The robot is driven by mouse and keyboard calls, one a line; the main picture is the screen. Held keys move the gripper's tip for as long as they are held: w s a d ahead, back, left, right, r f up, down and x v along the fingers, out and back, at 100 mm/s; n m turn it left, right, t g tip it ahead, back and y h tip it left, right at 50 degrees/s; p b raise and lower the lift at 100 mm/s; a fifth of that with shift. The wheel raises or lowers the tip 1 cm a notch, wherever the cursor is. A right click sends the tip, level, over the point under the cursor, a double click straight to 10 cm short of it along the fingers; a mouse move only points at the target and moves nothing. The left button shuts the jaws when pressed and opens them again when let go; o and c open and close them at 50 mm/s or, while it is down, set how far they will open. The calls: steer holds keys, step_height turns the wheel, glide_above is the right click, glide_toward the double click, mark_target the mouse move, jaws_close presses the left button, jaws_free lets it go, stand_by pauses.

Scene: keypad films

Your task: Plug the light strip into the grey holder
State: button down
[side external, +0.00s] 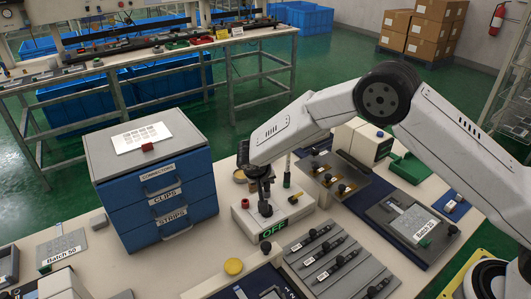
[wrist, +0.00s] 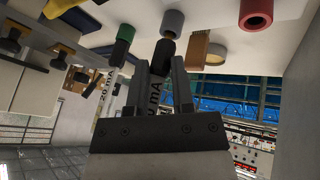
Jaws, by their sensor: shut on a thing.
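My gripper (side external: 263,200) points down over a white box (side external: 282,216) with an OFF sign on its front. In the wrist view, the gripper (wrist: 162,70) is shut on a narrow pale piece with dark lettering, apparently the light strip (wrist: 155,95). A black end (wrist: 164,52) shows between and beyond the fingertips. The grey holder (wrist: 173,22) is a round grey socket directly in line with that black end. They look very close or touching; I cannot tell whether the end is inside it. In the side view the fingers hide the strip and the holder.
A red socket (wrist: 256,15) and a green-and-black post (wrist: 123,42) stand either side of the grey holder. A blue drawer cabinet (side external: 155,190) is left of my gripper. A grey slotted tray (side external: 340,265) lies in front; a plate with brass clamps (side external: 335,178) stands behind right.

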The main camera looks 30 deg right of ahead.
steer(key=shift+f, duration=0.45)
steer(key=shift+c, duration=2)
jaws_free()
steer(key=shift+r, duration=0.1)
steer(key=v, duration=0.7)
steer(key=shift+a+r, duration=0.2)
steer(key=shift+r, duration=0.05)
steer(key=shift+s, duration=0.1)
